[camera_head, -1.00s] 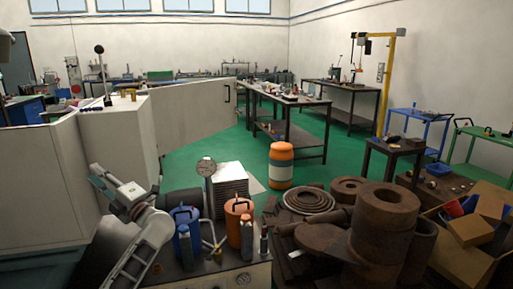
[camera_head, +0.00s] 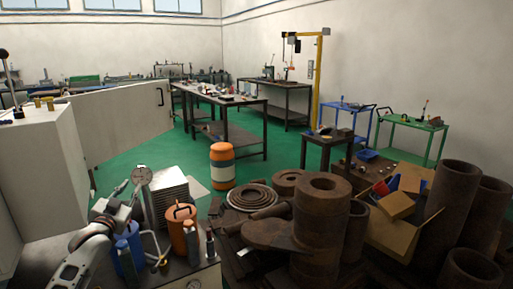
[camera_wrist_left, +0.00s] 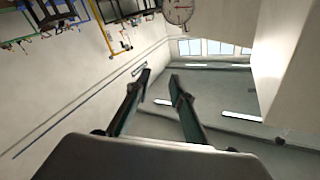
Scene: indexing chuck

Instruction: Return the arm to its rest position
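My left arm comes in at the lower left of the head view, and my left gripper (camera_head: 128,190) is beside a round dial (camera_head: 142,175). In the left wrist view the two dark fingers of my left gripper (camera_wrist_left: 160,76) stand apart with nothing between them, so it is open and empty. That view looks out over the room tilted, with wall, windows and ceiling lights. My right arm and gripper are not in view.
A white cabinet (camera_head: 40,170) stands at the left. Rusty cylinders (camera_head: 320,215) fill the lower right.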

